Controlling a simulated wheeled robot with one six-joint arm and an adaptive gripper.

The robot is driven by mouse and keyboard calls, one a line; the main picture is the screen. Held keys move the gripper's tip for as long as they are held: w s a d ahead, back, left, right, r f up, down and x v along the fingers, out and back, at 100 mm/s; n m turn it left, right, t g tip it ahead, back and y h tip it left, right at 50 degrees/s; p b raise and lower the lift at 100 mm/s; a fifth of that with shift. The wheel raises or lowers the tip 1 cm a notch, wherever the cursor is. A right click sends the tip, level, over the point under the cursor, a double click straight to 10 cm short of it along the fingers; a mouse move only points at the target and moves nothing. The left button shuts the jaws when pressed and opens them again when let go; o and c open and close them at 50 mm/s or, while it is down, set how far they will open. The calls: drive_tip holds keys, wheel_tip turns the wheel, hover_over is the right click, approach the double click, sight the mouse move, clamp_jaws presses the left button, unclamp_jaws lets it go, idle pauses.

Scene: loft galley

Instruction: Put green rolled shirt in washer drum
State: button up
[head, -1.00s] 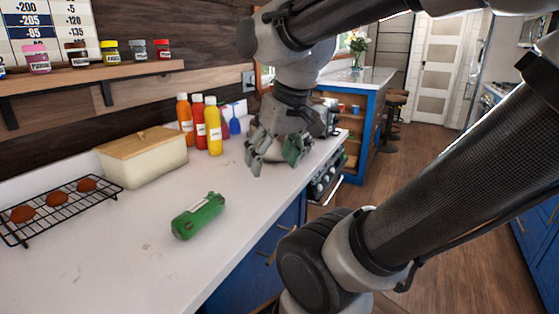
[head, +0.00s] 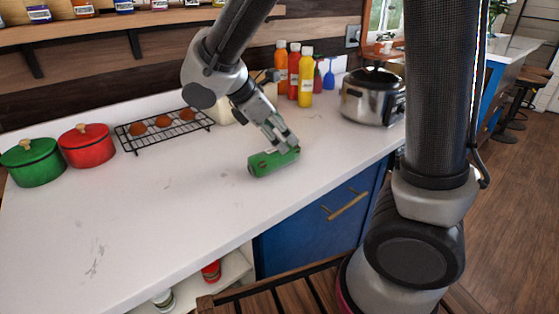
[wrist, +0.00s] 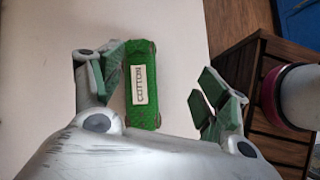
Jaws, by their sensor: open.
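The green rolled shirt (head: 266,162) lies on the white counter near its front edge. In the wrist view the shirt (wrist: 142,110) shows a white label reading COTTON. My gripper (head: 288,143) is open, low over the shirt's right end in the head view. In the wrist view its fingers stand apart, one close to the shirt's left side and the other with a gap to its right. I cannot tell whether a finger touches the shirt. The washer drum is not seen in these frames.
A wire rack (head: 166,131) with brown rolls, a red pot (head: 87,147) and a green pot (head: 33,163) stand left. A steel cooker (head: 372,98) and sauce bottles (head: 305,78) stand behind. A slatted wooden piece (head: 270,293) is below the counter. The counter's front left is clear.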

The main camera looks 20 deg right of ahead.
sight(271, 151)
drive_tip(key=a+f+n, duration=0.1)
drive_tip(key=a+f+n+t+h, duration=0.1)
drive_tip(key=a, duration=0.1)
drive_tip(key=w+a+f+n, duration=0.1)
drive_tip(key=a, duration=0.1)
drive_tip(key=shift+a+n+h, duration=0.15)
drive_tip(key=shift+n+h, duration=0.15)
drive_tip(key=shift+n, duration=0.1)
drive_tip(key=shift+f+t, duration=0.25)
drive_tip(key=shift+t, duration=0.05)
drive_tip(key=x, duration=0.7)
drive_tip(key=shift+w+d+r, duration=0.1)
drive_tip(key=shift+d, duration=0.15)
drive_tip(key=c, duration=1.3)
drive_tip(key=shift+r, duration=0.15)
